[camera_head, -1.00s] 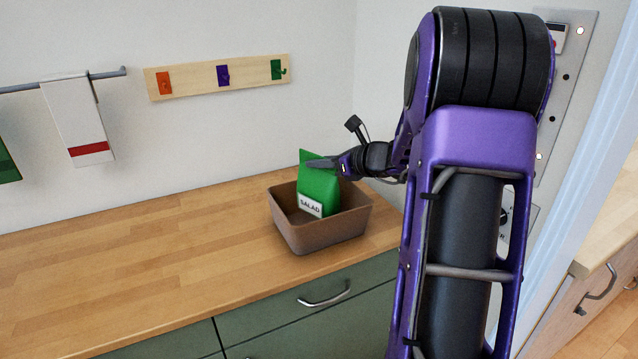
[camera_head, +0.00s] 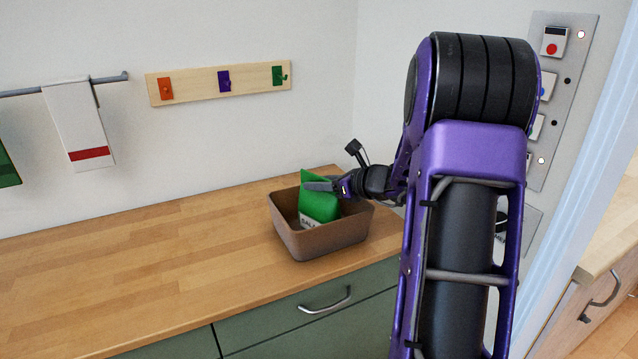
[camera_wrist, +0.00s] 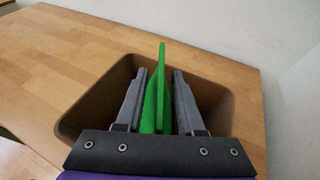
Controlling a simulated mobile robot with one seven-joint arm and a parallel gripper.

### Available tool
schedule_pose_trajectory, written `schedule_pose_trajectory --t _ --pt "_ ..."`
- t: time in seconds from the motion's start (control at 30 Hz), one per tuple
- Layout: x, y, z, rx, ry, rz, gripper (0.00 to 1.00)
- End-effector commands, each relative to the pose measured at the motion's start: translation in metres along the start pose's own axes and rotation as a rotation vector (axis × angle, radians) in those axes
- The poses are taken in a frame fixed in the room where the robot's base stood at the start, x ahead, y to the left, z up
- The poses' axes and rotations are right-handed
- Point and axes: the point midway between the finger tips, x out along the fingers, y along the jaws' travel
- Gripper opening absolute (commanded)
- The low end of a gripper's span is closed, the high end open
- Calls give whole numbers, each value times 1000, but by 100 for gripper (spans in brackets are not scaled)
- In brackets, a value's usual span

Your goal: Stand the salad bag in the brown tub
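The green salad bag (camera_head: 320,205) is inside the brown tub (camera_head: 322,243) on the wooden worktop. It is roughly upright and leans a little, with its white label partly hidden behind the tub's front wall. My gripper (camera_head: 312,186) reaches in from the right, at the upper part of the bag. In the wrist view, the bag (camera_wrist: 161,90) stands between the two fingers of my gripper (camera_wrist: 160,76), with a narrow gap showing on each side near the fingertips. The fingers are apart. The tub (camera_wrist: 225,105) surrounds them, and the bag's base is hidden.
The worktop (camera_head: 150,260) is clear to the left of the tub. A wall and a switch panel (camera_head: 560,100) are to the right. A hook rail (camera_head: 200,88) and a hanging towel (camera_head: 78,125) are on the back wall. A drawer handle (camera_head: 325,302) is below.

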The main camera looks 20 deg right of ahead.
Motion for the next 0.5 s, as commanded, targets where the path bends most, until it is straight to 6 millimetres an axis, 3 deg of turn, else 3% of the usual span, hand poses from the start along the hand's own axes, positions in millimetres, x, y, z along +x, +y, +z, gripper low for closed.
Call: schedule_pose_trajectory --t 0.23,0.5 --pt "-3 0 5 0 0 -1 37" --pt "-56 -1 4 0 0 -5 37"
